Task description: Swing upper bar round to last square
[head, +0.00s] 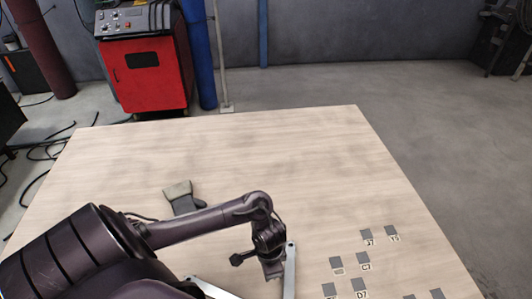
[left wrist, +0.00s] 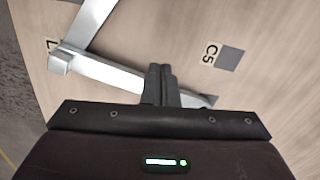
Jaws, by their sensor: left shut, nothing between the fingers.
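Two flat galvanized bars show in the head view. One bar (head: 290,268) runs nearly straight toward me; the other bar (head: 212,288) slants at the bottom edge. In the left wrist view one bar (left wrist: 105,72) meets the other bar (left wrist: 92,20) at a corner on the left. I cannot tell which bar is upper. My left gripper (head: 272,272) is shut and empty, at the left side of the straight bar. In the left wrist view its fingers (left wrist: 160,70) overlap that bar; contact is unclear. A grey square (left wrist: 230,58) labelled C5 lies near the bar's far end. My right gripper is out of view.
Several labelled grey squares, including C7 (head: 362,258) and D7 (head: 358,284), lie on the right of the wooden table (head: 250,140). A brush-like tool (head: 180,195) lies behind my left arm.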

